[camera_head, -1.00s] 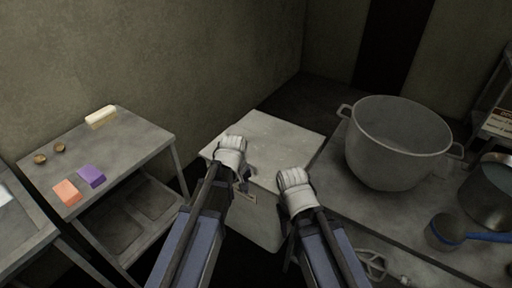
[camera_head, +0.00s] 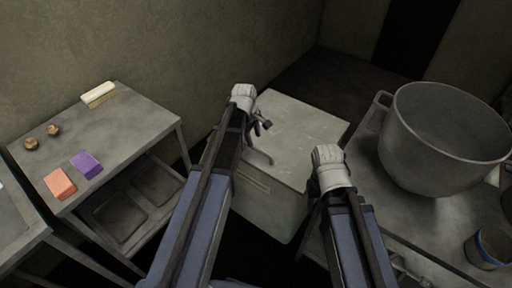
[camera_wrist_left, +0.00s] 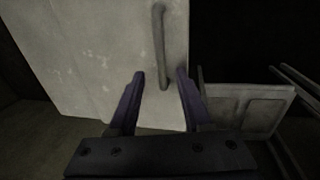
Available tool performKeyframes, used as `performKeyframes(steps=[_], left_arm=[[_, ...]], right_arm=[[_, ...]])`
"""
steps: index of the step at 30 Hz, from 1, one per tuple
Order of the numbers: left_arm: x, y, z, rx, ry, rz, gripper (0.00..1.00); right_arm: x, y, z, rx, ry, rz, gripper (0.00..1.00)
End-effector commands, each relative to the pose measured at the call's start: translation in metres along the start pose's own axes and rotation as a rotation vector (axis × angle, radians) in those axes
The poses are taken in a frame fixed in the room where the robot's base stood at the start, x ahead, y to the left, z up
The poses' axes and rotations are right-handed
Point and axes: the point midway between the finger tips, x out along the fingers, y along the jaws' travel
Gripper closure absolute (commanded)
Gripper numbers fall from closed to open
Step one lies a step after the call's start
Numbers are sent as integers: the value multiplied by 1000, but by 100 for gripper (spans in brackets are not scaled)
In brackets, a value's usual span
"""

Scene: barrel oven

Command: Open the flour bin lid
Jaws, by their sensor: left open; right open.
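The flour bin (camera_head: 262,203) is a pale box in the middle of the head view, and its flat lid (camera_head: 305,130) is down. In the left wrist view a pale surface of the bin (camera_wrist_left: 90,50) carries a bar handle (camera_wrist_left: 160,60). My left gripper (camera_head: 262,140) is over the lid's left side. Its fingers (camera_wrist_left: 160,90) are open, with the handle's lower end in line between them; I cannot tell whether they touch it. My right gripper (camera_head: 330,185) is by the bin's front right corner, its fingers mostly hidden by the wrist.
A large pot (camera_head: 440,140) stands on the counter at right. A wall closes off the back.

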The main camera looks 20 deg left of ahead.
Motion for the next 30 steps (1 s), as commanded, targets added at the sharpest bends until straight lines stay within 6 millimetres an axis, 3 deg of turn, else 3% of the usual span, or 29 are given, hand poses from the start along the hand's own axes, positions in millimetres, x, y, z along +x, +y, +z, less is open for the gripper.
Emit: performKeyframes(steps=[1, 13, 25, 30], left_arm=[[11, -1, 0, 1, 0, 0, 50], [59, -1, 0, 2, 0, 0, 50], [64, 0, 0, 1, 0, 0, 50], [64, 0, 0, 1, 0, 0, 68]], right_arm=[[11, -1, -1, 0, 0, 0, 50], [58, -6, -3, -1, 0, 0, 50], [62, -6, -4, -1, 0, 0, 50], [62, -6, -4, -1, 0, 0, 50]])
